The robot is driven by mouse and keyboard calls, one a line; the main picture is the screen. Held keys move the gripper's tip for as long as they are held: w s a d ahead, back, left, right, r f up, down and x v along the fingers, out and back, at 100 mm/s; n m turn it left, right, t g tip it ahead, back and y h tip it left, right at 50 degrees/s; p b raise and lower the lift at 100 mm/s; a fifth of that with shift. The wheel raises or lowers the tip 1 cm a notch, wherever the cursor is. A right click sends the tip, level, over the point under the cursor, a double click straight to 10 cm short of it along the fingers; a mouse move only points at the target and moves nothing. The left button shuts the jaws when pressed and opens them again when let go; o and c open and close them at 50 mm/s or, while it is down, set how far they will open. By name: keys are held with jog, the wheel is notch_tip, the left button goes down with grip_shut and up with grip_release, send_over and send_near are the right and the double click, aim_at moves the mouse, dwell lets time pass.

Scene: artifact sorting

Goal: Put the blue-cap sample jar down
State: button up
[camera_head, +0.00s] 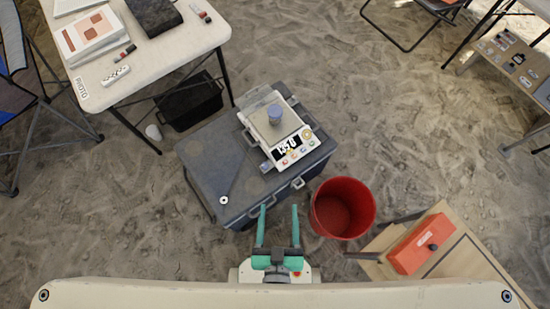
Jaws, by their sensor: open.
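The blue-cap sample jar (274,114) stands upright on the pan of a white digital scale (257,130). The scale's display is lit, with digits that look like 13 and more. The scale rests on a grey case (205,158). My gripper (279,208) is at the lower middle, its two teal fingers spread apart and pointing toward the case. Nothing is between the fingers. The gripper is near the case's front edge, well apart from the jar.
A red bucket (342,208) stands on the sand right of the case. A wooden table with an orange box (420,244) is at lower right. A white table (149,48) labelled PHOTO is at upper left, with a black crate (193,103) beneath. Open sand lies left of the case.

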jog(key=shift+t+y, duration=0.3)
jog(key=r, duration=0.1)
jog(key=s+r, duration=0.1)
jog(key=r, duration=0.1)
jog(key=s+a+r, duration=0.1)
jog(key=r, duration=0.1)
jog(key=shift+s+r, duration=0.2)
